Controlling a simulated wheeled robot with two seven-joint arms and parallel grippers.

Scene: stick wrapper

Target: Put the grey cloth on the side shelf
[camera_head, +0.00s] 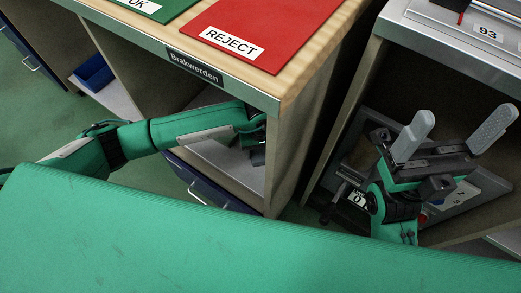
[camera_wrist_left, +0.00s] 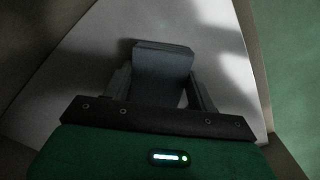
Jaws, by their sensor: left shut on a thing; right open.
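My left arm reaches into the open shelf compartment under the wooden-topped bench. In the left wrist view, my left gripper (camera_wrist_left: 160,85) is shut on the grey cloth (camera_wrist_left: 163,65), a small folded dark-grey block between the fingers. The pale side shelf board (camera_wrist_left: 70,75) spreads behind it; I cannot tell whether the cloth touches it. In the head view, the left gripper (camera_head: 257,148) is partly hidden by its wrist and the shelf board (camera_head: 230,170) shows below. My right gripper (camera_head: 465,125) is open and empty at the right, fingers wide apart, before another bench.
A red REJECT mat (camera_head: 270,25) and a green OK mat (camera_head: 160,5) lie on the bench top. The bench's front edge (camera_head: 165,52) overhangs my left arm, and a side panel (camera_head: 295,150) stands right of it. A blue bin (camera_head: 93,73) sits in the left compartment.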

